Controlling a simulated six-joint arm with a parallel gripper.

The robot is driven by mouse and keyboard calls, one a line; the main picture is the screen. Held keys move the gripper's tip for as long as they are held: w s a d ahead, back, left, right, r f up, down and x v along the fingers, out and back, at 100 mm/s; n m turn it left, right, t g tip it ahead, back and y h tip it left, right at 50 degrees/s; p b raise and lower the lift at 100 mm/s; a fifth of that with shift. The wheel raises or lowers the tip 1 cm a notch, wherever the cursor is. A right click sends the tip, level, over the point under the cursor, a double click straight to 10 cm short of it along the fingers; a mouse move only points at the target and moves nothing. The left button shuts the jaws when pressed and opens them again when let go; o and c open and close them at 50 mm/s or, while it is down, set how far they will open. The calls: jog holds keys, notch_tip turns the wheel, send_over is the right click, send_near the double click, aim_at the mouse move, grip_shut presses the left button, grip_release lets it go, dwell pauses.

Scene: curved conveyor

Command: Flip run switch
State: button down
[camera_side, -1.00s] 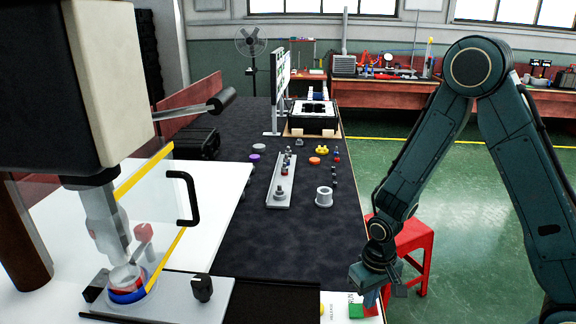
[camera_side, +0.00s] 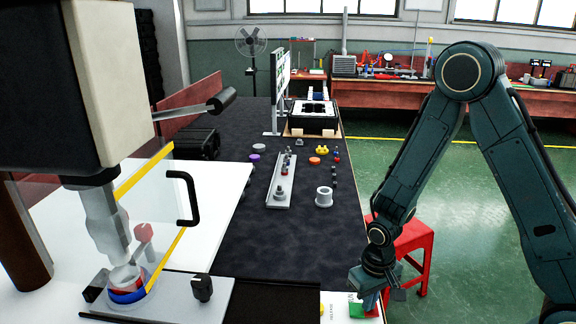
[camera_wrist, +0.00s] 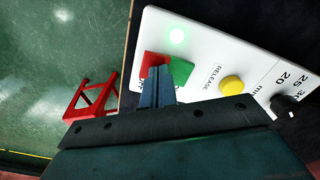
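The run switch is a red and green rocker. Its green half (camera_wrist: 181,70) and red half (camera_wrist: 152,60) show in the wrist view, on a white control panel (camera_wrist: 205,45). My gripper (camera_wrist: 157,72) has its fingers together, with nothing seen between them. The fingertips are at the switch, over the border of the two halves and covering part of it; I cannot tell whether they touch. In the side view, my gripper (camera_side: 370,302) is at the panel's right end, beside the green half (camera_side: 355,311). A green lamp (camera_wrist: 177,36) glows on the panel.
A yellow button (camera_wrist: 231,85) labelled RELEASE and a black knob (camera_wrist: 282,103) are on the same panel. A red stool (camera_side: 410,245) stands on the floor near my gripper. The dark mat (camera_side: 290,235) behind the panel is mostly clear, with small parts farther back.

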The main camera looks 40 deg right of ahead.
jog(key=shift+f, duration=0.15)
dwell(0.4)
jog(key=shift+r, duration=3.5)
jog(key=s+r+n+t, duration=0.1)
jog(key=s+r+t, duration=0.1)
jog(key=s+r, duration=0.2)
jog(key=s+d+r+n+t, duration=0.1)
jog(key=s+r, duration=0.3)
jog(key=r, duration=0.7)
jog(key=s+d+r+n+t, duration=0.1)
jog(key=s+r+t, duration=0.1)
jog(key=s+r, duration=0.3)
jog(key=shift+r+t, duration=0.3)
jog(key=shift+r, duration=1.4)
